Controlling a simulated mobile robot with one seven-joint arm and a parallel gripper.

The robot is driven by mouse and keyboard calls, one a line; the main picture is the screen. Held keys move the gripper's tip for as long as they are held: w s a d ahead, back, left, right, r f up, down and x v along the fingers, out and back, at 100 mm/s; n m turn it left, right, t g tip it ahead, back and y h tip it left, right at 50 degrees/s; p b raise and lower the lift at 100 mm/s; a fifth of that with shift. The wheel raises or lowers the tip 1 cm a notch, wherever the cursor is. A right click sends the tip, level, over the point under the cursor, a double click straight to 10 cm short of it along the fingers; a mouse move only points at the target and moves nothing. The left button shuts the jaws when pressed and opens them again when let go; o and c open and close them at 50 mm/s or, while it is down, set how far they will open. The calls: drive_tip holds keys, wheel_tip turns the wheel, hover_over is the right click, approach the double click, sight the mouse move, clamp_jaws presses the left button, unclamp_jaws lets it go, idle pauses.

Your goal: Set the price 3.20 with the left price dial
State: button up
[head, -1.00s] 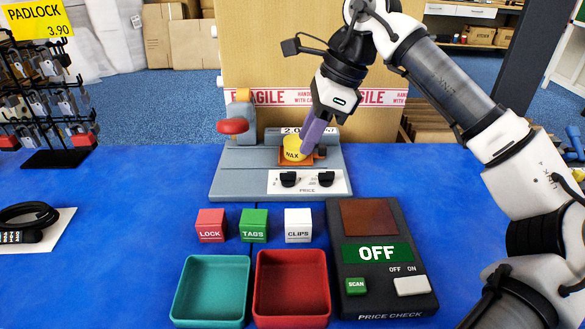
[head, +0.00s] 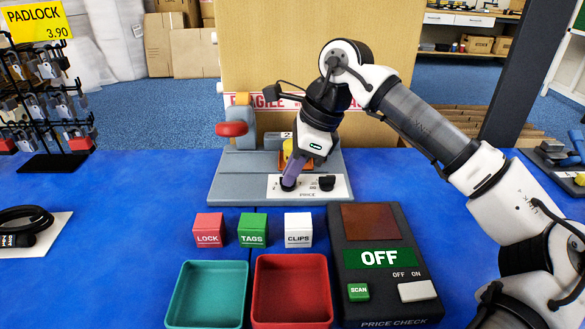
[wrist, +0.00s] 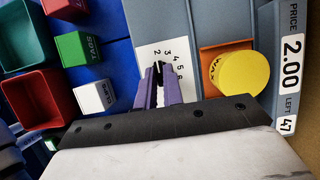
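The left price dial (head: 288,186) is a small black knob on the white price panel (head: 309,190) of the grey machine. My gripper (head: 291,178) points down at this dial. In the wrist view its purple fingers (wrist: 158,76) stand close together, with the dark dial (wrist: 157,68) between their tips; I cannot tell whether they press on it. Numbers from 2 to 6 show on the panel beside it. The price display (wrist: 290,75) reads 2.00, with LEFT 47 below. The right price dial (head: 327,183) is free in the head view and hidden in the wrist view.
A yellow WAX piece (wrist: 241,86) sits close by on the machine. A PADLOCK 3.90 sign (head: 36,22) tops the left rack.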

clamp_jaws()
drive_tip(key=m+t+b, duration=0.1)
drive_tip(key=m, duration=0.1)
drive_tip(key=shift+s+f+m, duration=0.1)
drive_tip(key=shift+m, duration=0.3)
drive_tip(key=shift+s+m+t+h+b, duration=0.1)
drive_tip(key=shift+m+t+h+b, duration=0.4)
drive_tip(key=shift+m, duration=0.9)
drive_tip(key=o, duration=0.6)
unclamp_jaws()
drive_tip(key=shift+c, duration=0.2)
